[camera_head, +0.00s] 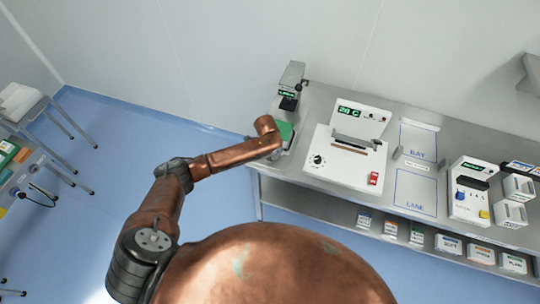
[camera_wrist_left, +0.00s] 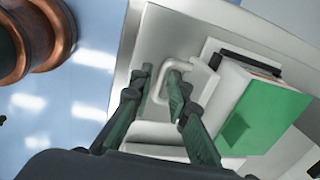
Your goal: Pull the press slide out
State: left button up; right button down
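The press (camera_head: 291,88) stands at the left end of the bench, with a green part (camera_head: 285,131) low on it. My left arm reaches to it in the head view and hides part of it; the left gripper is not clearly visible there. In the left wrist view a green block (camera_wrist_left: 265,115) sits at the right on the pale press slide. A pale looped handle (camera_wrist_left: 183,61) sticks out beside it. My left gripper (camera_wrist_left: 159,78) has its fingers apart, with part of the handle between them in the picture. I cannot tell whether they touch it. My right gripper is not in view.
The bench (camera_head: 318,98) runs to the right. A white heater unit (camera_head: 345,155) with a display stands beside the press. Marked bay and lane areas (camera_head: 415,190) and another control box (camera_head: 468,190) lie further right. A shelf with labelled bins (camera_head: 390,228) is below.

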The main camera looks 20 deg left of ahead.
pick_arm(q)
notch_tip(320, 180, up, 12)
jog(key=s, duration=0.2)
jog(key=shift+d+f, duration=0.1)
dwell(0.3)
